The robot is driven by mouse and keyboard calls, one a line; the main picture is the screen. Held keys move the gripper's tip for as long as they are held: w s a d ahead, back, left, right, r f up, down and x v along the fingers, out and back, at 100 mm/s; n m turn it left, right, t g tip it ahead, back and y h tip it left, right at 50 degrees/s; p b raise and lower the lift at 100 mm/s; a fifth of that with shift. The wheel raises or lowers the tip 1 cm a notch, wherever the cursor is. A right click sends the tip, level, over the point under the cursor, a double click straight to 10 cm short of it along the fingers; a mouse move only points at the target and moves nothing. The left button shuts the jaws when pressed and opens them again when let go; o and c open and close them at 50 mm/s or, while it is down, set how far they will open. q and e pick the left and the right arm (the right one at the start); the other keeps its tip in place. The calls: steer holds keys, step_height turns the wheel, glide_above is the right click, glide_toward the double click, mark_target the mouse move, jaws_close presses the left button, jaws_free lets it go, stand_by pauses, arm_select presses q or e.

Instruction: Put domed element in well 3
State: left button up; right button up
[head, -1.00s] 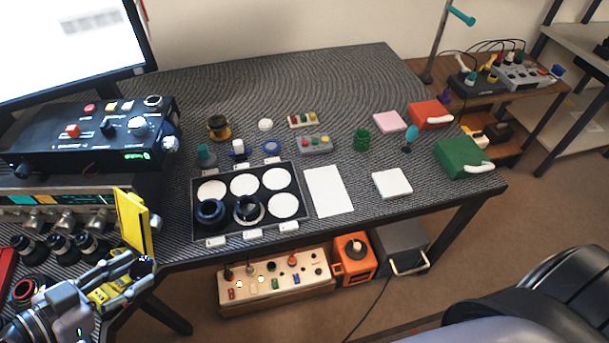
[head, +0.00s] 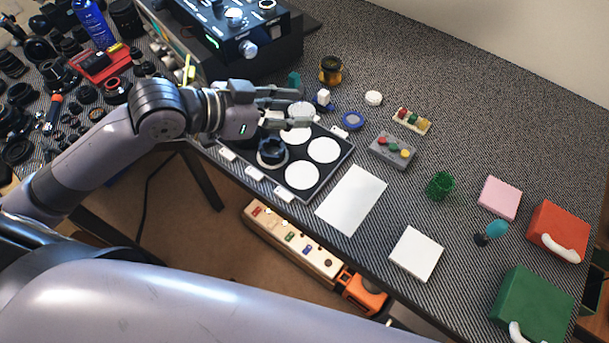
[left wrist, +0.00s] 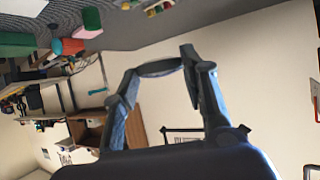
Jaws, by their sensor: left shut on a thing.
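My left gripper (head: 303,108) is above the far-left part of the black tray (head: 345,158) in the head view. It is shut on a pale round disc (head: 301,110), which looks like the domed element. In the left wrist view the disc (left wrist: 160,67) shows nearly edge-on between the two fingertips (left wrist: 162,68). Its dome cannot be made out. The tray has round white wells; a near-right well (head: 301,177) and a far-right well (head: 323,150) are empty. A dark ring (head: 272,152) sits in the near middle well. The gripper hides the tray's left part. Well numbers are not readable.
Behind the tray stand a blue-rimmed disc (head: 352,120), a white disc (head: 373,98) and an amber-black cylinder (head: 331,70). A white sheet (head: 351,199) lies right of the tray. A grey button box (head: 393,151) is beyond it. The control box (head: 240,35) rises behind my left gripper.

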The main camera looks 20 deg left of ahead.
arm_select(q)
steer(key=shift+f, duration=0.4)
steer(key=b, duration=0.2)
glide_above(293, 179)
step_height(293, 179, down, 14)
steer(key=shift+f, duration=0.2)
step_height(293, 179, down, 4)
steer(key=shift+f, duration=0.25)
arm_select(e)
step_height(293, 179, down, 2)
steer(key=shift+s+a+f, duration=0.15)
arm_select(q)
steer(key=shift+f+b, duration=0.4)
steer(key=shift+f, duration=0.25)
steer(key=o, duration=1.1)
arm_select(e)
steer(key=shift+a+f, duration=0.25)
steer(key=shift+f, duration=0.1)
